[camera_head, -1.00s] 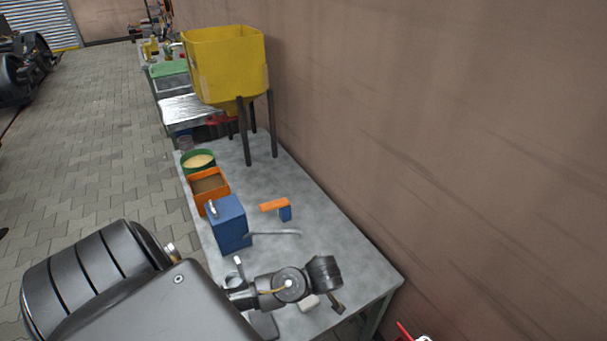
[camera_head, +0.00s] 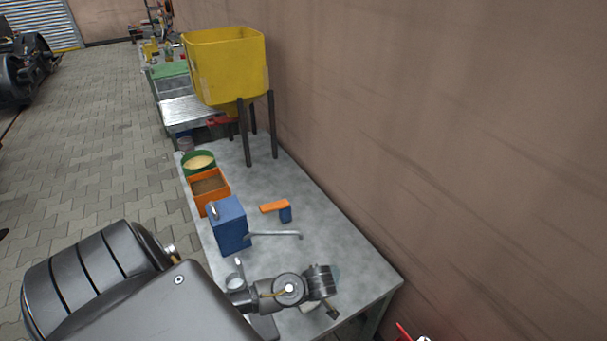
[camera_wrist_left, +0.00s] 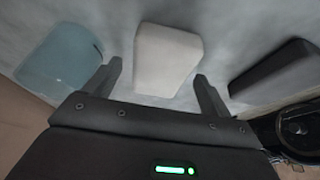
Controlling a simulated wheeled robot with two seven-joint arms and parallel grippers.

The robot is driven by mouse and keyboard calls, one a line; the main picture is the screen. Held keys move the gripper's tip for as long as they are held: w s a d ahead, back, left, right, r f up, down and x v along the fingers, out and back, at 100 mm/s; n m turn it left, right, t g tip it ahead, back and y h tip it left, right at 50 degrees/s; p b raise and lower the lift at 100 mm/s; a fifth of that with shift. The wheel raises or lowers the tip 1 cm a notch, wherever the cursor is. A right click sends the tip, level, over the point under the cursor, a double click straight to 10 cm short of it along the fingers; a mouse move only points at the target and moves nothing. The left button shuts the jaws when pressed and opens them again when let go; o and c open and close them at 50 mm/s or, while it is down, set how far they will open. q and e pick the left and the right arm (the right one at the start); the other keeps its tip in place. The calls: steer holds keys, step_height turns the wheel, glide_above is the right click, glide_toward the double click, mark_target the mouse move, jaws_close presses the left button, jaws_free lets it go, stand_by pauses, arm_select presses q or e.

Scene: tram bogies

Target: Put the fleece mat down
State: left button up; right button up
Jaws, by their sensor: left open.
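My left gripper (camera_wrist_left: 156,80) is open, its two fingers apart, above the bench top near its front end; it also shows in the head view (camera_head: 331,311). A pale off-white block-shaped item (camera_wrist_left: 166,60) lies between and beyond the fingertips in the wrist view. I cannot tell whether the fingers touch it. A teal item (camera_wrist_left: 60,58) lies to its left and a dark grey pad (camera_wrist_left: 278,72) to its right. No item is clearly recognisable as the fleece mat. My right gripper is not in view.
On the grey bench (camera_head: 335,225) stand a blue box (camera_head: 230,228) with a metal spout, an orange-and-blue tool (camera_head: 276,208), an orange bin (camera_head: 208,192), a green bowl (camera_head: 199,163) and a yellow hopper (camera_head: 225,65). The wall (camera_head: 450,130) runs along the right side.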

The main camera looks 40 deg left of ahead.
arm_select(q)
steer(key=shift+f, duration=0.2)
steer(key=shift+c, duration=0.3)
steer(key=c, duration=1.1)
steer(key=shift+r, duration=0.1)
steer(key=shift+r, duration=0.25)
step_height(320, 180, up, 3)
steer(key=shift+f, duration=0.15)
steer(key=s+d+r+p, duration=0.2)
steer(key=d+r, duration=0.1)
steer(key=d, duration=0.1)
steer(key=s+d+r+p, duration=0.2)
steer(key=s+d+r, duration=0.1)
steer(key=s+d+r+p, duration=0.2)
steer(key=d+r, duration=0.2)
steer(key=shift+s+d+r+p, duration=0.1)
steer(key=shift+s+d+p, duration=0.2)
steer(key=shift+s+p, duration=0.1)
